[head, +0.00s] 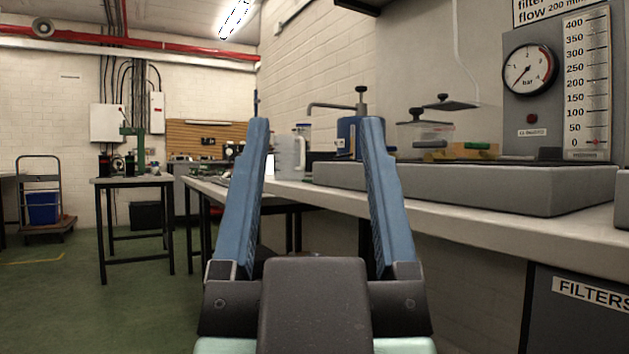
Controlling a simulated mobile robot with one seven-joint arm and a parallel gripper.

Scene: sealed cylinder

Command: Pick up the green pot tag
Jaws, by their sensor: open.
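My gripper (315,124) is in the middle of the head view, its two blue fingers wide apart with nothing held between them. A small flat green piece (477,146) shows on a yellow-brown block (461,152) on the raised grey slab, to the right of my gripper and farther off. It may be the green pot tag, but it is too small to be sure. My gripper is apart from it.
A long worktop (480,223) runs along the right wall, with a raised grey slab (500,188) on it. A blue cylinder (346,135), a clear box (424,133) and a white jug (290,155) stand there. Open green floor (110,310) lies to the left.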

